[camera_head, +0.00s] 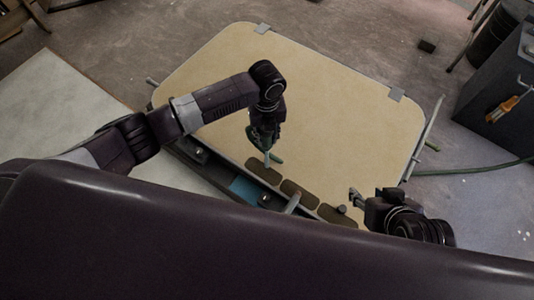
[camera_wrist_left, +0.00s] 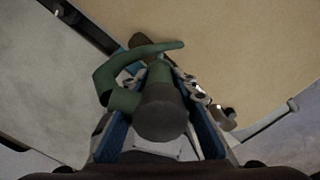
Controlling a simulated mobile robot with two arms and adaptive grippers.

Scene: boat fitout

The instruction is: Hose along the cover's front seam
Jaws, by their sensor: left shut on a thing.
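The tan cover (camera_head: 330,95) has rounded corners and lies across the middle of the head view, its front edge toward me. My left gripper (camera_head: 266,150) is above the cover's front edge. It is shut on a green tool (camera_head: 275,158) with a curved part, which also shows in the left wrist view (camera_wrist_left: 118,98) with a dark round end (camera_wrist_left: 160,118) between the fingers. A green hose (camera_head: 475,169) runs in from the right edge toward the cover. My right gripper (camera_head: 356,198) is near the cover's front right, its opening unclear. My left arm hides part of the cover.
Several dark oval patches (camera_head: 300,193) line the front edge. A dark tray (camera_head: 205,160) with a blue item (camera_head: 246,191) lies along it. Grey clips (camera_head: 396,95) sit on the rim. A dark cabinet (camera_head: 500,95) with an orange-handled tool (camera_head: 503,108) stands at right.

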